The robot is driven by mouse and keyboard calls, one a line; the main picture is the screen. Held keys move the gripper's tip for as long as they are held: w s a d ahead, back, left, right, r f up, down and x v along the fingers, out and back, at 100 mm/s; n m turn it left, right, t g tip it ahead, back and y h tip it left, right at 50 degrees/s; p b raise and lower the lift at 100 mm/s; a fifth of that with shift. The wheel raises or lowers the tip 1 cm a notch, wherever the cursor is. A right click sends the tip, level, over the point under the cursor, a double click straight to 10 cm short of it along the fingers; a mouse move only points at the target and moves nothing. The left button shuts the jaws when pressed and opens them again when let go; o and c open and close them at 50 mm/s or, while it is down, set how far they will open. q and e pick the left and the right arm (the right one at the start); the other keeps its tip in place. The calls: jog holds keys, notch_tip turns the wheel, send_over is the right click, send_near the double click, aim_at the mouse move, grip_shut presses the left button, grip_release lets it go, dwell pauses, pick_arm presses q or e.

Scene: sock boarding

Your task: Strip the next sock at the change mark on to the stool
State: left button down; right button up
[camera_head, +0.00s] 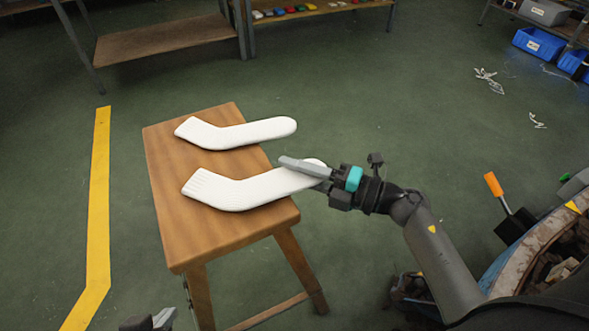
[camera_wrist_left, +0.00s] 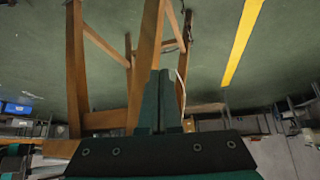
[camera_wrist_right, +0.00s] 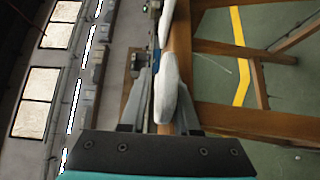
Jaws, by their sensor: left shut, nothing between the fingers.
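Two white bent sock shapes lie side by side on the wooden stool (camera_head: 163,163). The far sock (camera_head: 240,134) lies clear of my grippers. The near sock (camera_head: 245,190) has its right end at my right gripper (camera_head: 303,168), one finger showing over it. In the right wrist view my right gripper (camera_wrist_right: 158,100) has its fingers apart, with the end of a white sock (camera_wrist_right: 165,95) between them. My left gripper (camera_head: 163,318) is at the bottom edge of the head view, low and empty. In the left wrist view its fingers (camera_wrist_left: 158,80) are together, with stool legs beyond.
A yellow floor line (camera_head: 97,210) runs left of the stool. A shelf (camera_head: 165,42) stands at the back left, and blue bins (camera_head: 538,43) at the back right. An orange-handled tool (camera_head: 494,184) is at the right. The green floor around the stool is mostly clear.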

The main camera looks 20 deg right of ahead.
jog(key=shift+o, duration=0.6)
jog(key=shift+f, duration=0.25)
jog(key=shift+s+f, duration=0.2)
jog(key=shift+s, duration=0.05)
pick_arm(q)
jog(key=s+a+g+p, duration=0.1)
jog(key=s+a+f+g+y+p, duration=0.1)
jog(key=shift+s+a+f, duration=0.15)
jog(key=shift+s+a, duration=0.1)
jog(key=shift+a, duration=0.1)
pick_arm(e)
jog(key=r+v, duration=0.1)
jog(key=v, duration=0.6)
jog(key=shift+d, duration=0.15)
pick_arm(q)
jog(key=shift+w+d, duration=0.1)
